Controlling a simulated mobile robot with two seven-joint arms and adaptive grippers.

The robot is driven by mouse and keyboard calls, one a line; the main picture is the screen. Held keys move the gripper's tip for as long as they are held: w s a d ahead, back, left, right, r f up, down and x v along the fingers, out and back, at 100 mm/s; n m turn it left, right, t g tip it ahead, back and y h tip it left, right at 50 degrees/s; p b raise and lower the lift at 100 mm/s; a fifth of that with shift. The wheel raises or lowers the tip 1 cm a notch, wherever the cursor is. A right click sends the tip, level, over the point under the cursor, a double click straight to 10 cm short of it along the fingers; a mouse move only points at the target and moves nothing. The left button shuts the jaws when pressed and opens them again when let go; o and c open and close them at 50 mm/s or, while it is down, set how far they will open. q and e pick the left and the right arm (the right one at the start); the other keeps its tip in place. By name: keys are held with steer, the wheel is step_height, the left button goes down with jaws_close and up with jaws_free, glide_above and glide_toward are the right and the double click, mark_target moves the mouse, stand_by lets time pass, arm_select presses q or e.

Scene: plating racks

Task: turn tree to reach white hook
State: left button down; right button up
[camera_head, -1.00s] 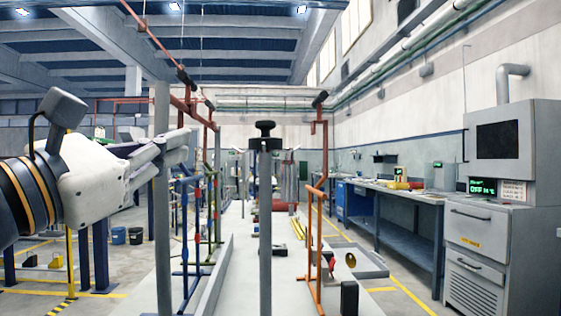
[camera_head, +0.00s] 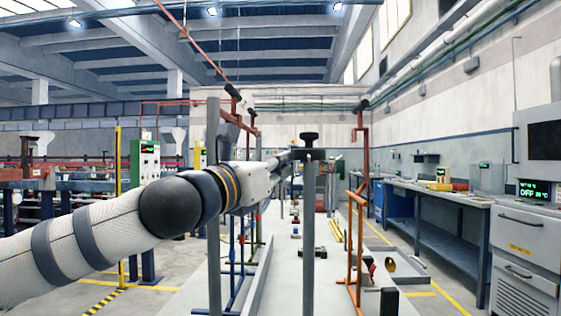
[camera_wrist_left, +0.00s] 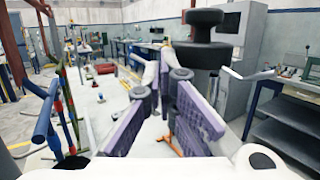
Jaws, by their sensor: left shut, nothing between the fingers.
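My left gripper (camera_head: 286,160) reaches in from the left in the head view. It is shut and empty, its tips beside the black knob (camera_head: 309,140) on top of a grey post (camera_head: 309,240). In the left wrist view the purple-padded fingers (camera_wrist_left: 168,85) point forward. The knob (camera_wrist_left: 203,55) stands just right of them; I cannot tell whether they touch. A pale bar (camera_wrist_left: 245,75) sticks out right of the knob, and I cannot tell whether it is the white hook. My right gripper is not in view.
An orange rod frame (camera_head: 355,235) stands right of the post. Another grey post (camera_head: 213,200) stands left, near blue rods (camera_head: 236,265). Blue rods (camera_wrist_left: 45,115) also show in the left wrist view. A long workbench (camera_head: 455,200) lines the right side.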

arm_select(q)
steer(key=shift+w+d, duration=0.1)
steer(key=shift+w, duration=0.15)
